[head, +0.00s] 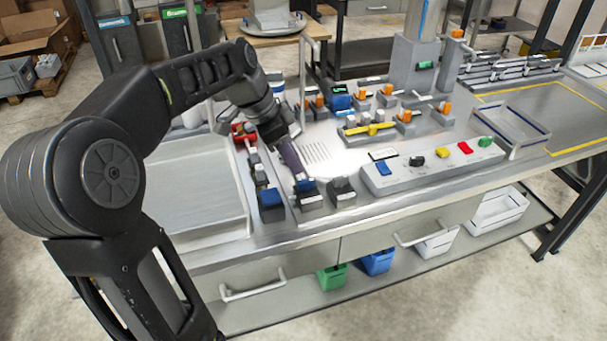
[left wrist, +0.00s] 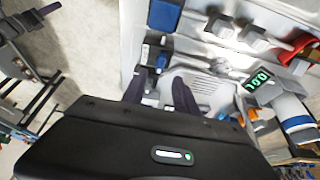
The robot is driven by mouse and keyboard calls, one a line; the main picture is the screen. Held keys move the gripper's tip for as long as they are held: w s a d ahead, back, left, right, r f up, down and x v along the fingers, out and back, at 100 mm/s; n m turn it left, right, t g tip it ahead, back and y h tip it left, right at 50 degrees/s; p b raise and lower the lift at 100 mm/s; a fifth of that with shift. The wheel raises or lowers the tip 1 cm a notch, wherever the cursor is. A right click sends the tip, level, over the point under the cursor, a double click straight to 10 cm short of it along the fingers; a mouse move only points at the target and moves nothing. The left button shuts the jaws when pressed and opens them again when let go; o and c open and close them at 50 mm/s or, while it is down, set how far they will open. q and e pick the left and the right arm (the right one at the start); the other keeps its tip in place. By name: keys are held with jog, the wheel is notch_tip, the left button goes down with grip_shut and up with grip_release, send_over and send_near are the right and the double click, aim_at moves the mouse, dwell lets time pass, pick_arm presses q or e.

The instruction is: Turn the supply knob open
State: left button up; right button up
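My left gripper (head: 300,175) reaches down over the front of the bench, its fingertips just above or at a small grey block with a blue top (head: 306,187). In the left wrist view my two dark fingers (left wrist: 160,92) stand apart with a gap between them. A blue part (left wrist: 161,62) shows beyond the fingertips; I cannot tell if they touch it. A similar block with a dark grey knob (head: 343,187) stands just to the right. I cannot tell from labels which knob is the supply knob. My right gripper is not in view.
A sloped panel (head: 430,172) with coloured buttons and a black knob stands to the right. A strip of fittings with a blue block (head: 271,198) lies left of my gripper. A yellow-handled valve (head: 368,129) and orange-capped fittings stand behind. An empty tray (head: 196,222) is at left.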

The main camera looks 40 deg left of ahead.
aim_at(306, 181)
pick_arm(q)
jog(key=p+x, duration=0.1)
jog(key=x, duration=0.7)
grip_shut()
dwell(0.4)
